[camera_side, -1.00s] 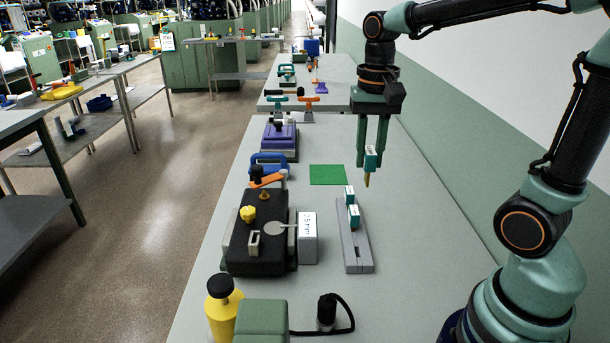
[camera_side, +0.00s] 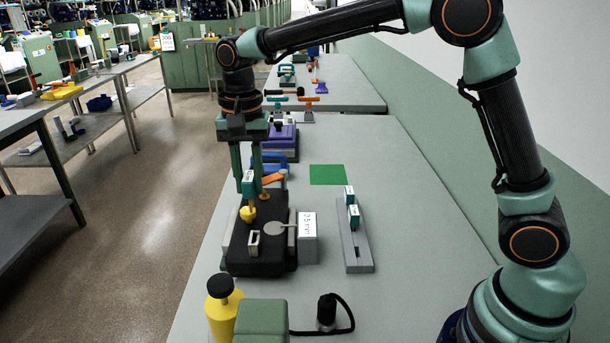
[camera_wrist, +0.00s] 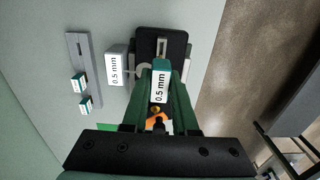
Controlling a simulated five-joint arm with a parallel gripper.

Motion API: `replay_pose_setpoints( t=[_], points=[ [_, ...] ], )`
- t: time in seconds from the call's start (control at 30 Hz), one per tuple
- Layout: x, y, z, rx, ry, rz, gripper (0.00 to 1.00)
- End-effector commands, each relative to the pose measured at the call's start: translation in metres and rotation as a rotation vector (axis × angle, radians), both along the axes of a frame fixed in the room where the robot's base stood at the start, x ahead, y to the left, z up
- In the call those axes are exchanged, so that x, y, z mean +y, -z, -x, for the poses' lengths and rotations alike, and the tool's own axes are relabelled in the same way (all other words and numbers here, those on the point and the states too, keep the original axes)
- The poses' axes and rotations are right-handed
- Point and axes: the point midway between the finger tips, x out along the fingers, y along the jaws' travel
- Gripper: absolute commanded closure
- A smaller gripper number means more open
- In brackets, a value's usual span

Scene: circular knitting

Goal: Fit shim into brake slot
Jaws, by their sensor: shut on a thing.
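My gripper (camera_side: 247,190) is shut on a teal shim (camera_side: 248,178) with a white label. In the wrist view the held shim (camera_wrist: 161,66) reads "0.5 mm" and hangs between my fingers. In the side view it appears over the black brake block (camera_side: 235,262), near the yellow knob (camera_side: 247,214). I cannot tell the exact gap. A small pale upright frame with an opening (camera_side: 253,243) stands on the block's near part. In the wrist view the block (camera_wrist: 180,37) lies beyond the shim, with a pale slotted piece (camera_wrist: 162,46). The shim's lower tip is hard to see.
A white block marked "0.5 mm" (camera_side: 308,238) stands right of the brake block. A grey rack (camera_side: 357,255) holds two teal shims (camera_side: 353,214). A green mat (camera_side: 328,174) lies behind. The right of the table is clear.

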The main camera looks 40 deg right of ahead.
Motion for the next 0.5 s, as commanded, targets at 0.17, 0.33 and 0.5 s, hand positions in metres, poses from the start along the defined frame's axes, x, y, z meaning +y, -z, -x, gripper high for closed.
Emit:
replay_pose_setpoints(
  t=[0.17,0.33,0.5],
  points=[
    [0.0039,0.0012,-0.0011,0.0,0.0,0.0,1.0],
    [0.0035,0.001,-0.0009,0.0,0.0,0.0,1.0],
    [0.0035,0.0047,-0.0006,0.001,0.0,0.001,1.0]
  ],
)
